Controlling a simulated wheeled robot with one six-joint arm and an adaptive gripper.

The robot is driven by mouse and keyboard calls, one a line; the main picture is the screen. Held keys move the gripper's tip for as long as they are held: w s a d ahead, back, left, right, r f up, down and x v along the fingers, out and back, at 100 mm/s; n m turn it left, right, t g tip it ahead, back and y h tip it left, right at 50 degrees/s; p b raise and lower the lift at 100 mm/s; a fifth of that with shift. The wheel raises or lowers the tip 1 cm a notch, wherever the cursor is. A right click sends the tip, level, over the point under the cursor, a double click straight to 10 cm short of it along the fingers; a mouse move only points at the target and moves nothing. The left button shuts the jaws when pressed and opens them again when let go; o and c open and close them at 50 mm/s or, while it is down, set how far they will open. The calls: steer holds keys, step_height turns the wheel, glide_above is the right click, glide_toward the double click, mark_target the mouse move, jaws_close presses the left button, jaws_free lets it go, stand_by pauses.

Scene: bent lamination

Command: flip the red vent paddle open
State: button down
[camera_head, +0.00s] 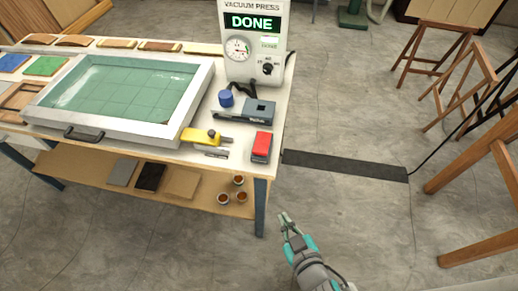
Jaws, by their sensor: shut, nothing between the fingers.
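A red block-like piece on a dark base, which looks like the red vent paddle (262,143), sits at the right front corner of the white-topped table. Its hinge and exact position are too small to tell. My gripper (284,218) is at the lower middle of the view, off the table's right front corner and apart from the paddle. It is shut and empty. The vacuum press unit (254,45) stands at the table's back right; its screen reads DONE.
A framed press bed (203,97) with a green sheet fills the table's middle. Near the paddle are a yellow tool (200,135), a blue cap (226,98) and a grey device (260,108). A dark floor strip (345,165) and wooden stools (432,52) are at right.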

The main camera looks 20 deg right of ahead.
steer(key=w+a+r+m+h, duration=0.2)
steer(key=w+r+m+h, duration=0.1)
steer(key=w+r, duration=0.3)
steer(key=w+a+r+m+g+h, duration=0.1)
steer(key=w+a+r+m+h, duration=0.1)
steer(key=w+r+m, duration=0.3)
steer(key=shift+w+a+r+h, duration=0.4)
steer(key=shift+r+h, duration=0.4)
steer(key=shift+r, duration=1)
steer(key=shift+w+d, duration=0.1)
glide_above(262, 143)
steer(key=s+a, duration=0.2)
steer(key=s, duration=0.2)
step_height(262, 143, down, 4)
steer(key=shift+w+r, duration=0.15)
step_height(262, 143, down, 3)
steer(key=shift+a+f, duration=0.1)
steer(key=shift+a, duration=0.05)
steer(key=shift+f, duration=0.45)
